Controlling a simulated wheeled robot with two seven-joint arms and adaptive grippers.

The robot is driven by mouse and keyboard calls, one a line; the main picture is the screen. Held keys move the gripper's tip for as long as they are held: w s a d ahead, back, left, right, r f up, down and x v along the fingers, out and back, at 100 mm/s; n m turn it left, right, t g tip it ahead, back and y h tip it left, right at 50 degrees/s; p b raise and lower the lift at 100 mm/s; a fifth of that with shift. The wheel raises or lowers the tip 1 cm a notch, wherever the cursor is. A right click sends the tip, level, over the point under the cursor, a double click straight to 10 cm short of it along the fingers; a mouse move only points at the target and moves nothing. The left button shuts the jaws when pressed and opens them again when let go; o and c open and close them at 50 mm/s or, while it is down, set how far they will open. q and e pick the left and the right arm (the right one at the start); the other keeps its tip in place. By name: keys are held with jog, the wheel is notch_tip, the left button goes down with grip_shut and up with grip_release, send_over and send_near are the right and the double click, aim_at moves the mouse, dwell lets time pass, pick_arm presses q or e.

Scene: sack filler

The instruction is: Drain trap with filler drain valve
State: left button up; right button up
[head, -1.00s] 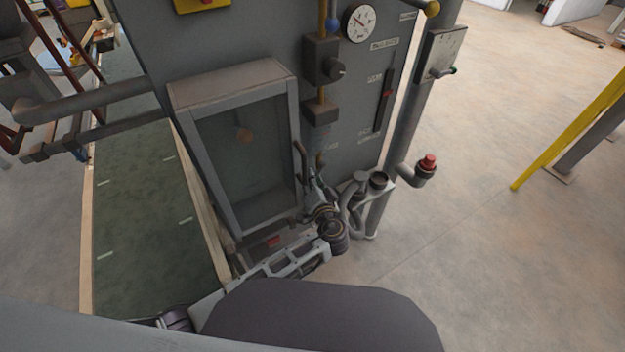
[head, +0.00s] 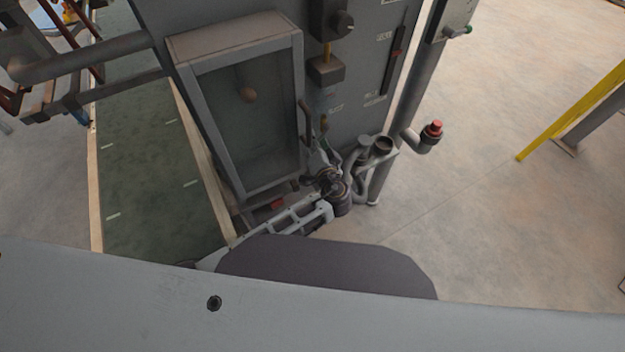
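A grey sack filler panel (head: 290,60) stands ahead, with a glass-fronted box (head: 245,120) on its left part. A small valve block (head: 326,70) with a yellow stem is fixed to the panel right of the box. Below and right of it is a pipe assembly with an open-topped cup (head: 384,146), which may be the trap. My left gripper (head: 322,146) is at the box's lower right corner, just left of these pipes. Its fingers are small and partly hidden by its wrist, so contact and opening cannot be told. My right gripper is not in view.
A pipe with a red cap (head: 433,130) sticks out to the right. A yellow rail (head: 575,105) stands farther right, with open floor between. A green belt (head: 145,150) runs along the left.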

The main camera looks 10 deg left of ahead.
pick_arm(q)
jog(key=shift+w+d+f+n+t+b, duration=0.2)
jog(key=shift+d+f+n+t+b, duration=0.15)
jog(key=shift+n+b, duration=0.5)
jog(key=shift+w+d+f+n+t+b, duration=0.25)
jog(key=shift+n+b, duration=0.2)
jog(key=shift+b, duration=0.75)
jog(key=shift+w+d+f+n+b, duration=0.15)
jog(key=shift+d+f+n+b, duration=0.1)
jog(key=shift+n+b, duration=0.55)
jog(key=shift+d+t, duration=0.2)
jog(key=shift+t, duration=0.1)
jog(key=shift+w+d+r+n+p, duration=0.1)
jog(key=shift+d+n+p, duration=0.35)
jog(key=shift+p, duration=0.1)
jog(key=shift+d+h+p, duration=0.15)
jog(key=shift+h+p, duration=0.15)
jog(key=shift+p, duration=0.35)
jog(key=shift+w+n+p, duration=0.1)
jog(key=shift+n+p, duration=0.25)
jog(key=shift+p, duration=0.1)
jog(key=shift+a+t+p, duration=0.2)
jog(key=shift+t+p, duration=0.1)
jog(key=shift+w+a, duration=0.15)
jog(key=shift+a, duration=0.05)
